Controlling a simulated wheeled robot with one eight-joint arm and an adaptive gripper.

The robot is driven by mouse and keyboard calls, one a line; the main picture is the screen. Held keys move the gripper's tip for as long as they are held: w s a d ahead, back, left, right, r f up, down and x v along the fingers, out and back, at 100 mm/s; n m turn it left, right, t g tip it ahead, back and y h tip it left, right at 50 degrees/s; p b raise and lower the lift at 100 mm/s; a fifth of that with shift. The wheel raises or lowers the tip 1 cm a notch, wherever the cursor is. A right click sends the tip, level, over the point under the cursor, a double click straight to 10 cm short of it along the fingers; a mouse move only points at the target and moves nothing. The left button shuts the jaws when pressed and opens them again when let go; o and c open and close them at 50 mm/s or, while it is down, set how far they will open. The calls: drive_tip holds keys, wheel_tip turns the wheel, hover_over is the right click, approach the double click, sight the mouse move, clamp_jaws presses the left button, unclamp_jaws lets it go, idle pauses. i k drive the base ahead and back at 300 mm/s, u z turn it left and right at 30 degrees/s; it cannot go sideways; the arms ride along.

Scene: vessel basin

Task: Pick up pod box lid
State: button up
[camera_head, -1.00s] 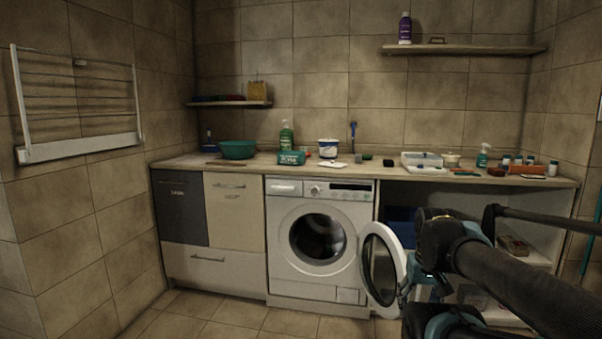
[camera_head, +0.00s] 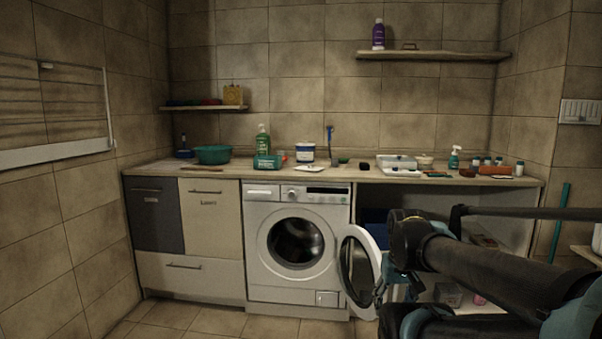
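I cannot single out the pod box lid for certain. On the counter (camera_head: 345,176), a small flat white piece (camera_head: 309,169) lies in front of a white tub with a blue label (camera_head: 305,155). A teal box (camera_head: 267,162) stands to their left, by a green bottle (camera_head: 263,142). Any of these may belong to the pod box, but they are too small to tell. My black and teal arm fills the lower right, well in front of the counter. My gripper's fingers do not show.
The washing machine (camera_head: 296,248) stands below, its round door (camera_head: 360,265) swung open beside my arm. A white tray (camera_head: 398,167), small bottles and a green basin (camera_head: 212,154) occupy the counter. A shelf (camera_head: 435,56) hangs above. Some floor (camera_head: 215,321) is clear at lower left.

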sight(307, 168)
drive_tip(key=k, duration=0.6)
drive_tip(key=u, duration=0.6)
drive_tip(key=i, duration=0.7)
drive_tip(key=u, duration=0.6)
drive_tip(key=i, duration=1.15)
drive_tip(key=z, duration=0.75)
drive_tip(key=i, duration=0.65)
drive_tip(key=z, duration=0.5)
